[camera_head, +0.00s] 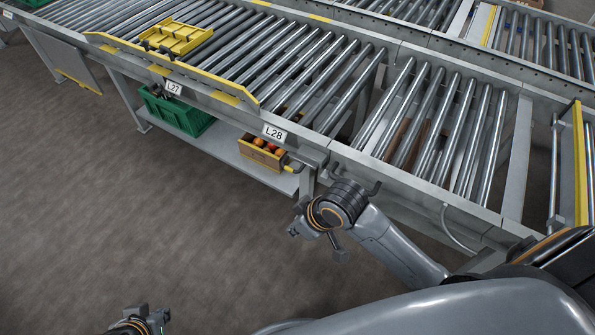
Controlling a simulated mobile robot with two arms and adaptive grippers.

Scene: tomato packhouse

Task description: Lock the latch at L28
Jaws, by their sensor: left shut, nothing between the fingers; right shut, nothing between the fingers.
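The white L28 label (274,132) is on the side rail of the roller conveyor. Below and right of it, a small yellow-tipped part (292,167) sticks out under the rail; it may be the latch, but its position is too small to read. My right gripper (314,244) is shut and empty, in front of the conveyor, below and right of the label and apart from that part. My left gripper (160,318) is shut and empty at the bottom edge, partly cut off, over the floor and far from the label.
A crate with red-orange tomatoes (262,154) and a green crate (178,112) stand on the lower shelf (235,158). A yellow crate (177,38) sits on the rollers. The L27 label (173,88) is further left. The grey floor (150,220) in front is clear.

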